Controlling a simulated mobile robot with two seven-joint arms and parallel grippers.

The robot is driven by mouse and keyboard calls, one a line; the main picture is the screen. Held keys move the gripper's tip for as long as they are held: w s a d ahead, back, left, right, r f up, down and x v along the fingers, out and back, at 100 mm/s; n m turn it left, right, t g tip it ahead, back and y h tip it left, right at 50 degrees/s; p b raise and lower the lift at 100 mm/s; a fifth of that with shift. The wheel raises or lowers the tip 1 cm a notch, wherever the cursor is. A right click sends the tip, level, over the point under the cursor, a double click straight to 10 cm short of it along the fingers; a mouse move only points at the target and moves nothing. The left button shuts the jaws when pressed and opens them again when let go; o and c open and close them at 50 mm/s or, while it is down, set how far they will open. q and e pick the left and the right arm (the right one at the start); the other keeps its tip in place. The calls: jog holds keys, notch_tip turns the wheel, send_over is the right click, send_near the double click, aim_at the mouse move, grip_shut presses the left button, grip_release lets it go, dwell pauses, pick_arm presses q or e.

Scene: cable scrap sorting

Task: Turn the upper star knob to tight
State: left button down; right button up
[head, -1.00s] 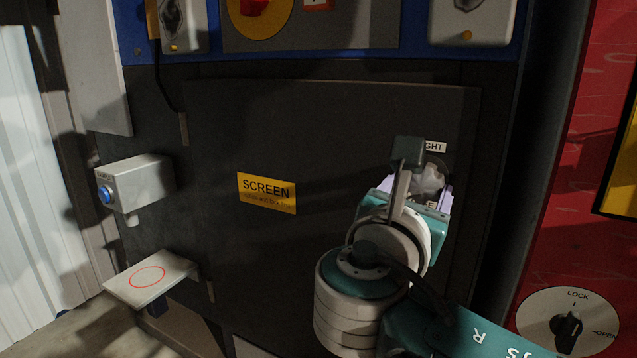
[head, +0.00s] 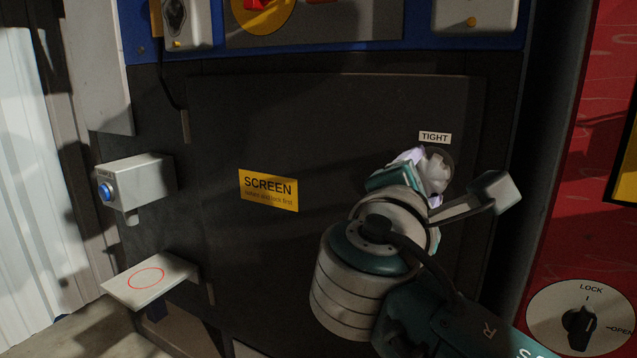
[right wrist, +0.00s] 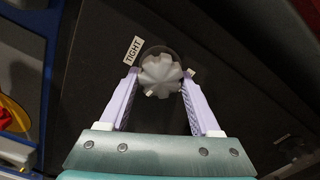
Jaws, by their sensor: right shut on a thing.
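The upper star knob (head: 435,170) is a pale grey lobed knob on the dark screen door (head: 320,120), just below a white TIGHT label (head: 434,137). In the right wrist view the knob (right wrist: 162,75) sits between the two lilac fingers of my right gripper (right wrist: 160,78), which is shut on it. Which way the knob points is hard to tell. My left gripper is not in view.
A yellow SCREEN label (head: 268,190) is on the door. A grey box with a blue button (head: 105,192) and a small shelf with a red circle (head: 147,279) are at left. A rotary LOCK/OPEN switch (head: 580,320) is on the red panel at lower right.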

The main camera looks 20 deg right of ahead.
jog(key=m+b, duration=0.9)
jog(key=m, duration=0.4)
jog(key=shift+m, duration=0.3)
jog(key=shift+r+m+b, duration=0.15)
jog(key=shift+m+b, duration=0.9)
jog(key=shift+m, duration=0.25)
jog(key=o, duration=1.4)
jog(key=shift+r, duration=0.1)
